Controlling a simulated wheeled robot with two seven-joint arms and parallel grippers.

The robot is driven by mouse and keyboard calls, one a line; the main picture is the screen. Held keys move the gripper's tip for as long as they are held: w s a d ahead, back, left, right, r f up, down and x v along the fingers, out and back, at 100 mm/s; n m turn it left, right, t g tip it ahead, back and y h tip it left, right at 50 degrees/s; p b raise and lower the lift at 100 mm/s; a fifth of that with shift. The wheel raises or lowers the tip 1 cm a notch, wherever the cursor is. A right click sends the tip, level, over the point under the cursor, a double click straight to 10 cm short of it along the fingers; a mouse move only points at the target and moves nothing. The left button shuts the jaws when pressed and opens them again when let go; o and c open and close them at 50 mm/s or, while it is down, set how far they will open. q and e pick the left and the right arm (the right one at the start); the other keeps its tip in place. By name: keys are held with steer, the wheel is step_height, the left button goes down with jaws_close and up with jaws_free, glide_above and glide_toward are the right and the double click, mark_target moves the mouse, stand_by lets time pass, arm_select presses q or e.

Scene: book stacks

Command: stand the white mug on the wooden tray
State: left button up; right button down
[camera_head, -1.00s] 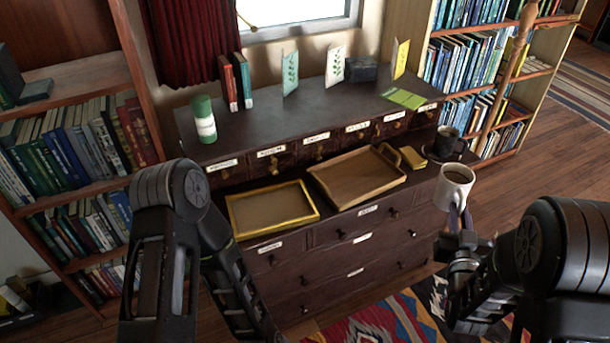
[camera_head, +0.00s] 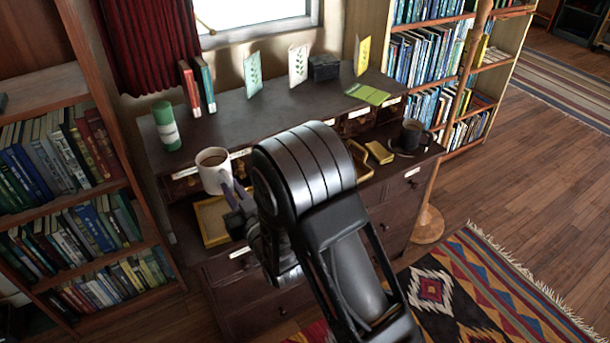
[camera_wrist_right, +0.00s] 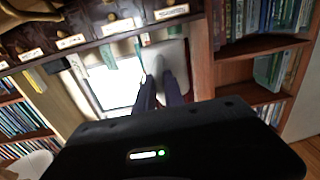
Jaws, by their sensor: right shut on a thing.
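The white mug (camera_head: 211,178), with brown contents, is upright in my right gripper (camera_head: 234,192) in the head view. The gripper is shut on its right side and holds it above the left end of the cabinet, near the yellow-rimmed tray. In the right wrist view the pale mug (camera_wrist_right: 168,62) shows at the fingertips. The wooden tray shows only by its curved handle (camera_head: 365,158); my right arm hides the rest. My left gripper is out of view.
A yellow-rimmed tray (camera_head: 212,222) lies below the mug, partly covered by my arm. A dark mug (camera_head: 411,134) on a saucer and a yellow block (camera_head: 380,152) stand at the right. A green-and-white canister (camera_head: 166,127) stands on the upper shelf behind the mug.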

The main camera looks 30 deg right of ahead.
steer(key=shift+d, duration=0.15)
steer(key=w+d+f+m+h+b, duration=0.1)
steer(key=d+m+h+b, duration=0.1)
steer(key=d+b, duration=0.3)
steer(key=w+d+f+m+g+h+b, duration=0.1)
steer(key=d+h+b, duration=0.3)
steer(key=d, duration=0.8)
steer(key=w+d+f+m+g+h+b, duration=0.1)
steer(key=d+f+m+h+b, duration=0.2)
steer(key=d+b, duration=0.3)
steer(key=shift+w+d+b, duration=0.25)
steer(key=shift+d+b, duration=0.1)
steer(key=shift+d, duration=0.8)
steer(key=shift+f, duration=0.2)
steer(key=s+d+f+h+b, duration=0.15)
steer(key=d+b, duration=0.25)
steer(key=b, duration=1.1)
steer(key=shift+w+a+r+n+y, duration=0.1)
steer(key=shift+a+r+y, duration=0.25)
steer(key=shift+a, duration=0.4)
steer(key=shift+w+a+r+n+y, duration=0.15)
steer(key=shift+a+r+y, duration=0.2)
steer(key=shift+a, duration=0.4)
steer(key=shift+w+a+r+n+y, duration=0.1)
steer(key=shift+a+r+y, duration=0.1)
steer(key=shift+a+y, duration=0.4)
